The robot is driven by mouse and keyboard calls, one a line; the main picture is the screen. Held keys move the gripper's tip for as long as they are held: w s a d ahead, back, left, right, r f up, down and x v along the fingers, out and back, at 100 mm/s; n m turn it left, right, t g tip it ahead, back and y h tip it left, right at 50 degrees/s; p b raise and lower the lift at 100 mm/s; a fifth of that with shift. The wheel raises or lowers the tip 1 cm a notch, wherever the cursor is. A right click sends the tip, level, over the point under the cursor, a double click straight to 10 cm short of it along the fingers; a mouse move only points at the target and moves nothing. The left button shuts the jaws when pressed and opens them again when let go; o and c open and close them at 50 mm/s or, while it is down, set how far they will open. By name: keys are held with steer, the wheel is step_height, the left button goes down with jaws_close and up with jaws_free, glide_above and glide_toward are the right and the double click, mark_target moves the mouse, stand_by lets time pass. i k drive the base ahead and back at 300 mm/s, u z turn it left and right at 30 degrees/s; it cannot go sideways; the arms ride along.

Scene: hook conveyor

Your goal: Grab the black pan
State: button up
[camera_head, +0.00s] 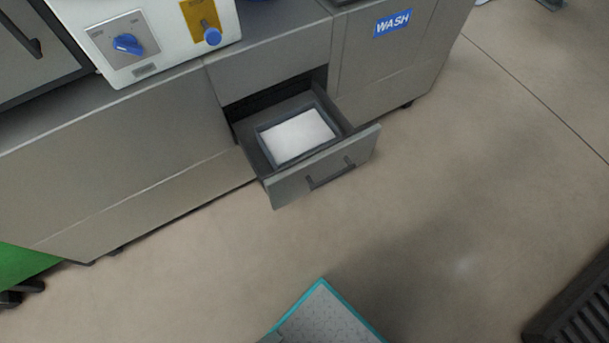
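I see nothing that is clearly a black pan. A dark-rimmed rectangular tray (267,149) with a flat white surface inside lies in the open drawer (290,190) of the grey counter. I cannot tell whether this tray is the pan. A sliver of a dark object (345,2) shows on the counter at the top edge, too cut off to identify. My gripper is not in view.
The drawer juts out over the floor. A white machine (140,40) with blue knobs stands on the counter (130,150), left of the WASH sign (393,22). A dark ribbed object (575,310) is at lower right. The middle floor (430,200) is clear.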

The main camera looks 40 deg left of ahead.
mark_target(293, 135)
steer(key=k, duration=0.85)
steer(key=u, duration=0.2)
steer(key=i, duration=0.95)
steer(key=u, duration=2.2)
steer(key=i, duration=0.55)
steer(key=z, duration=1.1)
